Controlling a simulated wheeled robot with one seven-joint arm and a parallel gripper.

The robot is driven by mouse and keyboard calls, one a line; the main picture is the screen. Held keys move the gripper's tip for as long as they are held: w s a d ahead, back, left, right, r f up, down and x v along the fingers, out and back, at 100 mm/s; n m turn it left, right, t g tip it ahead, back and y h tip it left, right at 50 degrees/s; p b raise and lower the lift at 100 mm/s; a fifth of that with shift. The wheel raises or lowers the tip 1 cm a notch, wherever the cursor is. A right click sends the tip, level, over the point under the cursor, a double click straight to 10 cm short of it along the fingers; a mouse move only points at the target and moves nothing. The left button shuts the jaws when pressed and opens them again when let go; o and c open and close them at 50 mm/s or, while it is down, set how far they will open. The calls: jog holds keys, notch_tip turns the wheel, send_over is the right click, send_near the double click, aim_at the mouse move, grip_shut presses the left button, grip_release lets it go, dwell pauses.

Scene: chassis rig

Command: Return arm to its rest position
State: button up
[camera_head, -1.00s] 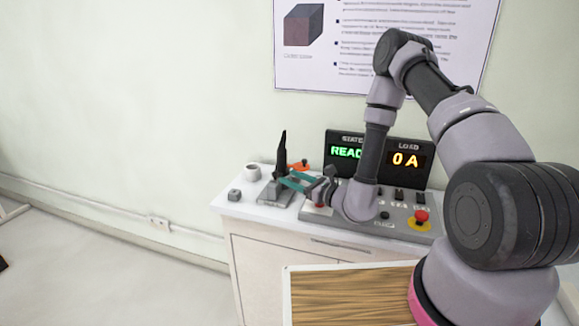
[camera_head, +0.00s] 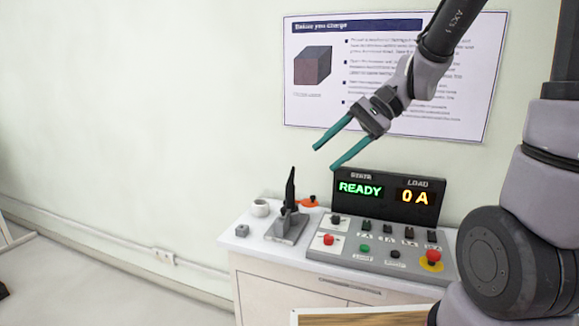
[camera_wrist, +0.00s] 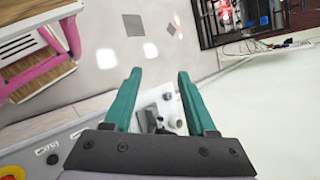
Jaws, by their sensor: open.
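My gripper (camera_head: 332,148) is raised in front of the wall poster in the head view, above the bench and its display. Its two teal fingers are apart with nothing between them. In the wrist view my gripper (camera_wrist: 155,85) also shows open and empty, with the white bench top and a grey fixture seen far beyond the fingers. My arm reaches up on the right side of the head view, and its top leaves the frame.
A control panel (camera_head: 345,258) with several buttons stands on the white cabinet (camera_head: 262,285). Its display (camera_head: 387,197) reads READY and 0 A.

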jog(key=s+d+r+n+t+h, duration=0.1)
jog(key=d+r+t+h, duration=0.3)
jog(key=d, duration=0.4)
jog(key=s+d+r+n+t+h, duration=0.1)
jog(key=s+d+r+t+h, duration=0.2)
jog(key=d, duration=0.5)
notch_tip(320, 180, up, 3)
jog(key=shift+s+f+t+h, duration=0.15)
jog(key=shift+s+t+h, duration=0.25)
jog(key=shift+t, duration=0.4)
jog(key=shift+o, duration=0.3)
dwell(1.6)
